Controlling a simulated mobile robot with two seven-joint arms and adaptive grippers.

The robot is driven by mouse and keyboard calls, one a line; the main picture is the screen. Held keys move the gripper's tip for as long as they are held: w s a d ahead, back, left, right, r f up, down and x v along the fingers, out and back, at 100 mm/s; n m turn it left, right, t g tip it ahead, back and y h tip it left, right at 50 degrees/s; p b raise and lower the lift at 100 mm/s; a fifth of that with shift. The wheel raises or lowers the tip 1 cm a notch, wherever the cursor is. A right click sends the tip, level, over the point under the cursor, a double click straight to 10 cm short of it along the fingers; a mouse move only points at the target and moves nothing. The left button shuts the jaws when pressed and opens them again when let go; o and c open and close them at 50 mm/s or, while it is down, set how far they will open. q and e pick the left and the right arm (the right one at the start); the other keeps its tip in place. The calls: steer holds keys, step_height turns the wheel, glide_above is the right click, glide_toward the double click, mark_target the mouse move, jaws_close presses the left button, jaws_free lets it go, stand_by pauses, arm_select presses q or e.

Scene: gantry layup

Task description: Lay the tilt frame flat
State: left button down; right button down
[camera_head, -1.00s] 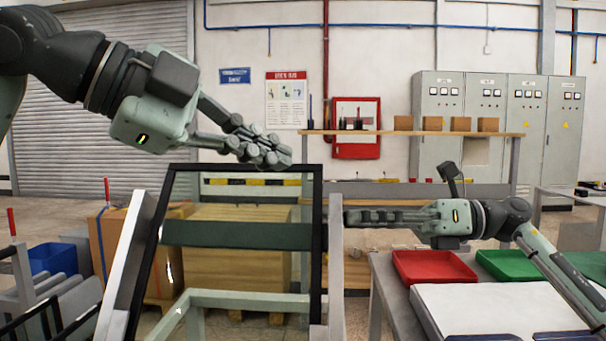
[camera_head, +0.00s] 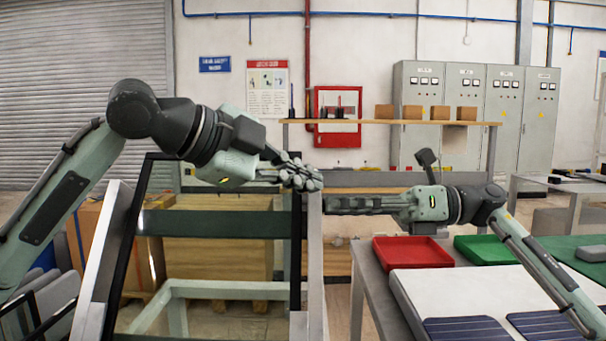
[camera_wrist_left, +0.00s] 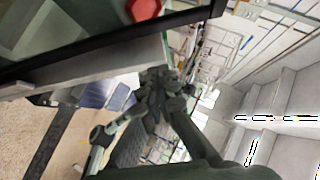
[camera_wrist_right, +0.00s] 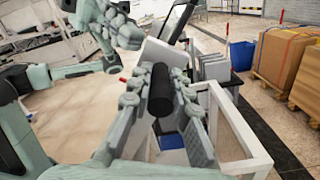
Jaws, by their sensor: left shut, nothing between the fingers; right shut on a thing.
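The tilt frame (camera_head: 296,245) stands steeply raised in the head view, a black-edged open rectangle with pale grey side rails. Its top right corner is partly hidden by my left gripper (camera_head: 306,179), which is shut and empty right there; I cannot tell whether they touch. In the left wrist view a black bar (camera_wrist_left: 110,40) of the frame runs close to the shut left fingers (camera_wrist_left: 160,88). My right gripper (camera_head: 328,204) points left beside the right rail. In the right wrist view its fingers (camera_wrist_right: 160,105) close around a black cylindrical grip (camera_wrist_right: 160,90).
A worktable on the right carries a red tray (camera_head: 412,252), a green tray (camera_head: 483,249) and a white board (camera_head: 450,300) with dark panels (camera_head: 466,329). Stacked boxes (camera_head: 215,260) stand behind the frame. A red round part (camera_wrist_left: 145,9) shows in the left wrist view.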

arm_select(q)
steer(key=shift+w+a+f, duration=0.1)
steer(key=shift+w+f, duration=0.15)
steer(key=shift+w, duration=0.25)
steer(key=shift+w+a+f, duration=0.1)
steer(key=shift+w+f, duration=0.15)
steer(key=shift+w, duration=0.25)
arm_select(e)
steer(key=shift+s+a+r, duration=0.1)
steer(key=shift+s+a, duration=0.1)
arm_select(q)
steer(key=shift+d, duration=0.15)
arm_select(e)
steer(key=c, duration=1.4)
jaws_free()
steer(key=shift+d+r, duration=0.1)
steer(key=shift+d, duration=0.1)
arm_select(q)
steer(key=shift+s, duration=0.1)
